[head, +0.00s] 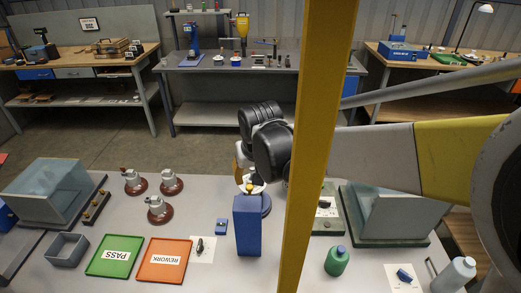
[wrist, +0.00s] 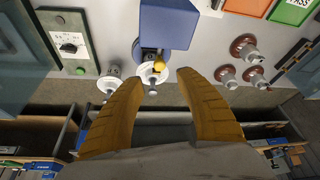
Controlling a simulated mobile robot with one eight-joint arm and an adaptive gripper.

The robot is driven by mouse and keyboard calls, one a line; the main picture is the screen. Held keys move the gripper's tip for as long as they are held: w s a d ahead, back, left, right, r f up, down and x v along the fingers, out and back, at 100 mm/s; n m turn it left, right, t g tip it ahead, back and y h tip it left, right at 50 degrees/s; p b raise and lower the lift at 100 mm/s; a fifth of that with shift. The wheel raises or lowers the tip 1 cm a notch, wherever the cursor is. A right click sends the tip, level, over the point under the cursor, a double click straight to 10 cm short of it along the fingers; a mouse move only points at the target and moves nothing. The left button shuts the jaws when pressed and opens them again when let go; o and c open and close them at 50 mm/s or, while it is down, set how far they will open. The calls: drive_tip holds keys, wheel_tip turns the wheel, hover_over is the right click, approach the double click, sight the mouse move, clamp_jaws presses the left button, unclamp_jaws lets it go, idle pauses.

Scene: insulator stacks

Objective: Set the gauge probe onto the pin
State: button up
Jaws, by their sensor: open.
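A tall blue block (head: 248,226) stands on the grey bench; its top shows in the wrist view (wrist: 168,22). A yellow ball (head: 250,188) shows just beyond it, beside a white insulator disc (wrist: 149,74) with a grey pin (wrist: 153,90) on a blue round base. I cannot tell for certain which part is the gauge probe, or whether the ball touches the disc. My gripper (wrist: 161,76) is open and empty, its yellow fingers either side of the disc and ball in the picture. In the head view my wrist and the yellow post partly hide this spot.
Several brown-based insulators (head: 158,209) stand left. Green PASS tray (head: 115,256) and orange REWORK tray (head: 164,260) lie in front. A knobbed control box (wrist: 66,40) stands beside a second white insulator (wrist: 108,84). A green bottle (head: 337,261) stands right of the yellow post (head: 316,130).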

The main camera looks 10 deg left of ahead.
sight(250, 186)
drive_tip(key=b+x, duration=0.2)
drive_tip(key=x, duration=0.6)
drive_tip(key=shift+w+f, duration=0.1)
drive_tip(key=shift+f, duration=0.1)
drive_tip(key=shift+c, duration=0.5)
clamp_jaws()
